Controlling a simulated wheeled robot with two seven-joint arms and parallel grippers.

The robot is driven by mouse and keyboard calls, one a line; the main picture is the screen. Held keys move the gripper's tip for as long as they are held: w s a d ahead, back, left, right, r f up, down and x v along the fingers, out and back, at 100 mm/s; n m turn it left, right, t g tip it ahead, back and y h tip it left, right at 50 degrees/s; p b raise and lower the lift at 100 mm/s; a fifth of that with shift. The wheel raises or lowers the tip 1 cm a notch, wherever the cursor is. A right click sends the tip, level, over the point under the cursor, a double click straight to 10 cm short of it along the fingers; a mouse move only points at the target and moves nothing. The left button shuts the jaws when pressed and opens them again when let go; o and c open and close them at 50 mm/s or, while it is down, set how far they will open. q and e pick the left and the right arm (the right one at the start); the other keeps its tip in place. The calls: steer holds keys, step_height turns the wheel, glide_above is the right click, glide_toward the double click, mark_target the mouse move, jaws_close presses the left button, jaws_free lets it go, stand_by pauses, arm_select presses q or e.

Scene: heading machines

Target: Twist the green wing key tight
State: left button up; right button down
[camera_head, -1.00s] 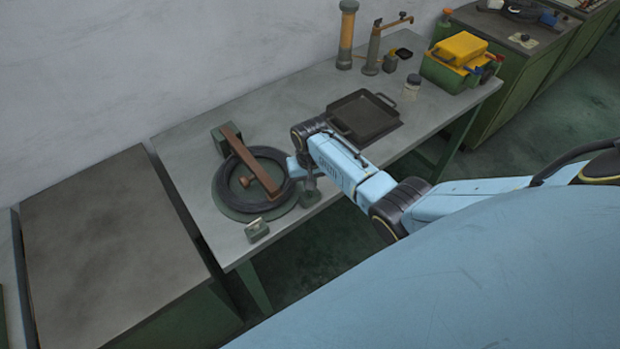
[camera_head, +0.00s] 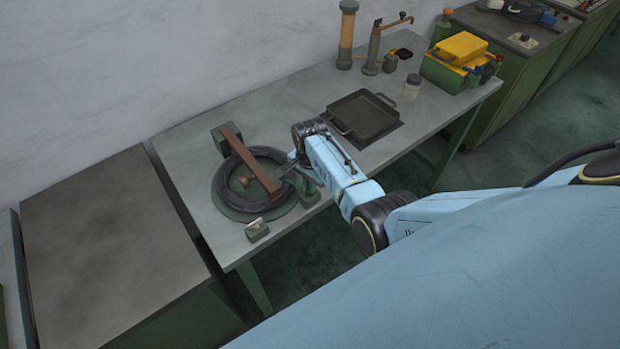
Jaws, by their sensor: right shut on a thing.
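A round green fixture (camera_head: 228,208) holds a black ring (camera_head: 222,180), with a brown bar (camera_head: 252,162) lying across it. My right gripper (camera_head: 288,178) reaches over the ring's right edge from the right. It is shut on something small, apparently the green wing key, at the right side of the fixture. The key itself is mostly hidden by the gripper and wrist, and its angle cannot be told. A green block (camera_head: 309,193) shows just beside the gripper. My left gripper is not in view.
A small green block with a pale plate (camera_head: 257,229) stands at the bench's front edge. A dark square tray (camera_head: 362,116), a jar (camera_head: 412,87) and a green box with a yellow top (camera_head: 455,70) stand to the right. Bare bench lies left of the tray.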

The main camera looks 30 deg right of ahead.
steer(key=shift+s+a+f+m, duration=0.1)
steer(key=shift+m, duration=0.5)
steer(key=shift+s+a+f+m, duration=0.1)
steer(key=shift+m, duration=0.5)
steer(key=shift+d+m, duration=0.1)
steer(key=shift+m, duration=0.2)
steer(key=c, duration=1.6)
jaws_free()
steer(key=shift+w, duration=0.1)
steer(key=shift+d+r, duration=0.1)
steer(key=shift+r, duration=0.05)
steer(key=shift+w+r, duration=0.1)
steer(key=shift+r, duration=0.4)
step_height(320, 180, up, 12)
steer(key=shift+r, duration=0.15)
